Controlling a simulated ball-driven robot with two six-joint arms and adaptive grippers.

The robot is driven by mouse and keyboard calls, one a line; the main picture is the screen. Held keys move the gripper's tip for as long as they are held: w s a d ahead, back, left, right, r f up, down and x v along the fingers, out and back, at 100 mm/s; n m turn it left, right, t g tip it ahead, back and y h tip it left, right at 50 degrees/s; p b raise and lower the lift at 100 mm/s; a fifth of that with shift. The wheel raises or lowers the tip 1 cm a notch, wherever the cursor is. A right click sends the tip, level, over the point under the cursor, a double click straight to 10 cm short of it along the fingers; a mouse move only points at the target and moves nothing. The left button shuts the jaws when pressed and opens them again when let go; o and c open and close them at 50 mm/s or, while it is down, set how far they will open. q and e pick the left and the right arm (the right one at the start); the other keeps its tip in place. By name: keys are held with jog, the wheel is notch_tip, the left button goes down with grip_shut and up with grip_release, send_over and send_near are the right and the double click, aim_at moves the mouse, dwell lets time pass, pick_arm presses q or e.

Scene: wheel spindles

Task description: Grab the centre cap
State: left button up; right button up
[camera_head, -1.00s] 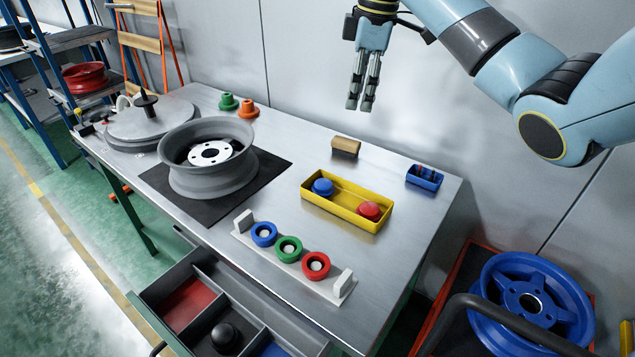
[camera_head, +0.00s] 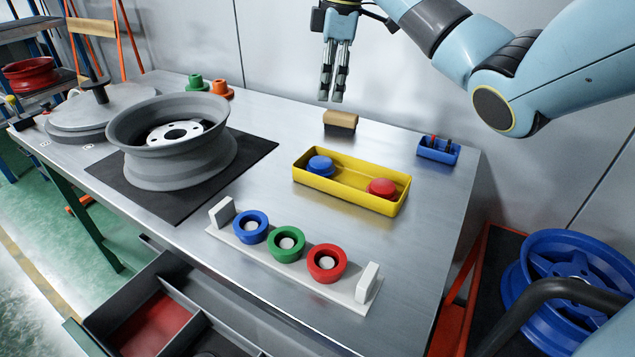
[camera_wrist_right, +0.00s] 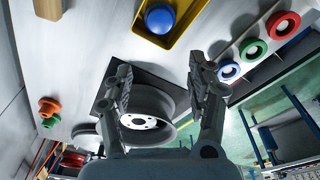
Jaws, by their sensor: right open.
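No single part is marked as the centre cap. A domed blue cap (camera_head: 320,166) and a domed red cap (camera_head: 382,188) sit apart in a yellow tray (camera_head: 345,197) on the bench. The blue cap (camera_wrist_right: 160,17) also shows in the wrist view, in the tray's corner. A grey wheel (camera_head: 170,178) with a white, holed hub (camera_head: 175,132) lies on a black mat. My right gripper (camera_head: 333,94) hangs open and empty above the back of the bench, pointing down. In the wrist view its fingers (camera_wrist_right: 160,70) are spread apart. My left gripper is not seen.
A pale rack (camera_head: 299,276) holds blue, green and red rings at the bench front. A wooden block (camera_head: 340,121) and a blue holder (camera_head: 438,152) stand behind the tray. Green and orange parts stand behind the wheel. An open drawer (camera_head: 160,325) juts out below.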

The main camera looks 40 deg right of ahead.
notch_tip(320, 180, down, 6)
jog(key=b, duration=0.4)
send_over(321, 161)
jog(key=f, duration=0.3)
jog(key=f+b, duration=0.1)
jog(key=f, duration=0.1)
jog(key=shift+s+d+f, duration=0.15)
jog(key=shift+s+d, duration=0.1)
jog(key=shift+s, duration=0.05)
jog(key=f, duration=0.4)
jog(key=f+b, duration=0.1)
jog(key=f, duration=0.1)
jog(key=shift+w+a, duration=0.25)
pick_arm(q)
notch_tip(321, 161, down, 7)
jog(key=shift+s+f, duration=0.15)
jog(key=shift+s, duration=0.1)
pick_arm(e)
jog(key=c, duration=0.6)
